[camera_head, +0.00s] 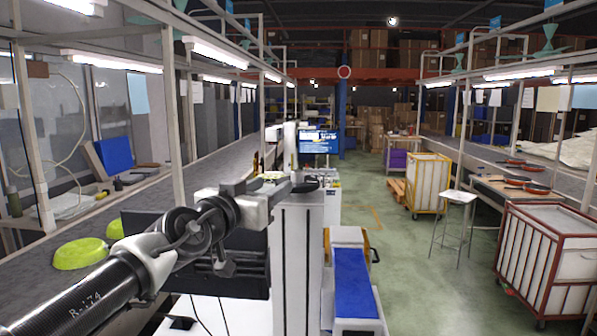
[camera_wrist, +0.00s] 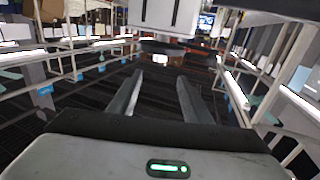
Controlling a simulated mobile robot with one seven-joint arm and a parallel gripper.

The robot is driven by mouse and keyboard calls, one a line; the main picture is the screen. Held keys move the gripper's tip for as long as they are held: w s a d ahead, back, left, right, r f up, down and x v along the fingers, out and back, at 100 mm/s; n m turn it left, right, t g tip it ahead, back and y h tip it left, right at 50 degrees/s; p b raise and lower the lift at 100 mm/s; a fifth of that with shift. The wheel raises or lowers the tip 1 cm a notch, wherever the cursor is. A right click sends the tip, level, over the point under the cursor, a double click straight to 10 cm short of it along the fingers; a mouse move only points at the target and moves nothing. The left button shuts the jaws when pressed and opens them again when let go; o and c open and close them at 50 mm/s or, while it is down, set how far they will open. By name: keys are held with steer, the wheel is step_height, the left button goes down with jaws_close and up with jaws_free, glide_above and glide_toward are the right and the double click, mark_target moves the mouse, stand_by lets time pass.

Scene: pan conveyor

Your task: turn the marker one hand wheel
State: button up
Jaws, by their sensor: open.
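In the wrist view my gripper (camera_wrist: 160,78) shows two dark, tapering fingers set apart, with nothing between them. In the head view my arm comes in from the lower left and reaches toward the centre; I cannot make out its fingers there. I cannot pick out a marker or a hand wheel with certainty in either view.
Lime-green pans (camera_head: 79,254) sit on the left conveyor (camera_head: 60,285). A blue-topped bench (camera_head: 354,280) stands low at centre. On the right are a red-framed cart (camera_head: 550,262), a stool (camera_head: 457,198) and a yellow-framed cart (camera_head: 428,184). Green floor (camera_head: 420,260) lies open between.

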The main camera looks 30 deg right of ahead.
mark_target(295, 174)
steer(key=p+x, duration=0.1)
steer(key=x, duration=1.4)
steer(key=shift+f+p, duration=0.1)
steer(key=shift+p, duration=0.3)
steer(key=c, duration=1.1)
steer(key=shift+o, duration=0.2)
steer(key=shift+f+n+t+y, duration=0.1)
steer(key=shift+n+t+y, duration=0.2)
